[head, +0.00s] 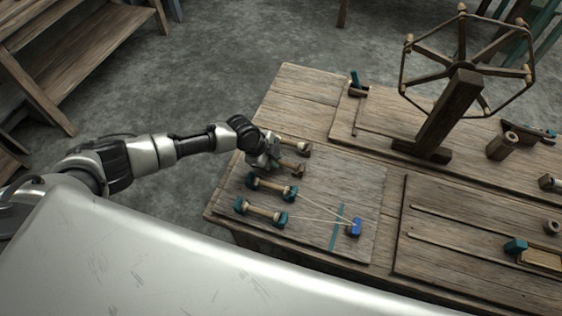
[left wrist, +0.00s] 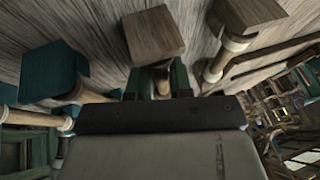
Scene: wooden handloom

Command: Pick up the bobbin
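Several bobbins lie on the left part of the wooden bench. Two have teal ends: a nearer one (head: 260,212) and one behind it (head: 270,187). Two more have brown wooden ends: a far one (head: 293,146) and one beside my gripper (head: 291,168). My left gripper (head: 267,160) is down at that last bobbin and hides its left part. In the left wrist view the bobbin's square wooden end (left wrist: 152,35) stands just beyond the gripper (left wrist: 158,82), its shaft between the greenish fingers. Whether they touch it is unclear. My right gripper is out of view.
A wooden winding wheel (head: 465,70) stands at the back right. Neighbouring bobbins lie close on both sides of the gripper.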

